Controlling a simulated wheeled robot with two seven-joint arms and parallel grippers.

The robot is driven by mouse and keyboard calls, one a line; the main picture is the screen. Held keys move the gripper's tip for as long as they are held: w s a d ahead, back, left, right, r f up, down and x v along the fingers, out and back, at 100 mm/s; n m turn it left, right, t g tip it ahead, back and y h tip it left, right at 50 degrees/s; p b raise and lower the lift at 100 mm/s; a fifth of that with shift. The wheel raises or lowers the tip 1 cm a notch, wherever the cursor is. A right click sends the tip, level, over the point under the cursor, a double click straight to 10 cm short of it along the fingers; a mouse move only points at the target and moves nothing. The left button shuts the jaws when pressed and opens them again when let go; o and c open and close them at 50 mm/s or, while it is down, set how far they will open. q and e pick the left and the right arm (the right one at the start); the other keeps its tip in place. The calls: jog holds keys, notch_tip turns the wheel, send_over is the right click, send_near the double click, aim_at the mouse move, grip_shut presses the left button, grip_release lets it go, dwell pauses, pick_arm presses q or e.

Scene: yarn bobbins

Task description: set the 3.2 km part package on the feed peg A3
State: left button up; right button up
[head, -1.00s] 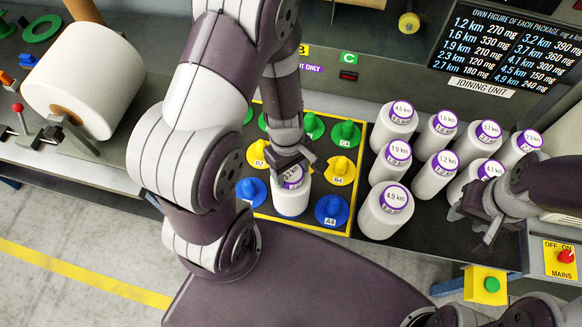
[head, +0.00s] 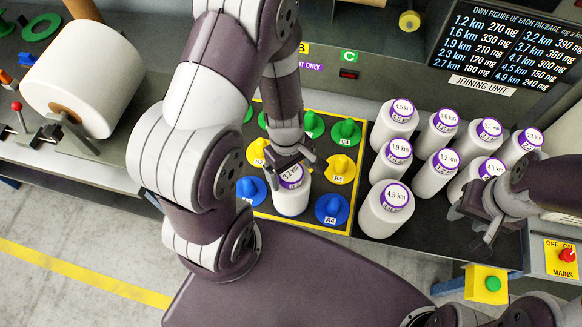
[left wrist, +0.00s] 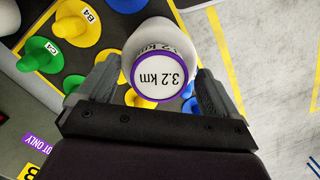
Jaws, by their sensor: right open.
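The 3.2 km package (head: 291,200) is a white bobbin with a purple-ringed label. It stands upright in the front blue row of the peg board, between the blue pegs marked A2 and A4 (head: 332,209). It covers the A3 place, so the peg is hidden and I cannot tell whether it is fully seated. My left gripper (head: 293,168) is at its top. In the left wrist view the fingers flank the package (left wrist: 160,75); whether they press on it is unclear. My right gripper (head: 480,222) is open, beside the packages on the right.
Several white packages, among them the 4.9 km one (head: 385,212), stand on the dark bench right of the yellow-edged board (head: 352,205). Green and yellow pegs (head: 341,169) lie behind the blue row. A mains switch box (head: 562,258) is at far right.

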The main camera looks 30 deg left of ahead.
pick_arm(q)
jog(key=shift+r, duration=0.4)
notch_tip(320, 180, up, 12)
jog(key=a+p, duration=0.1)
jog(key=p, duration=0.1)
jog(key=shift+w, duration=0.35)
jog(key=shift+a+f, duration=0.1)
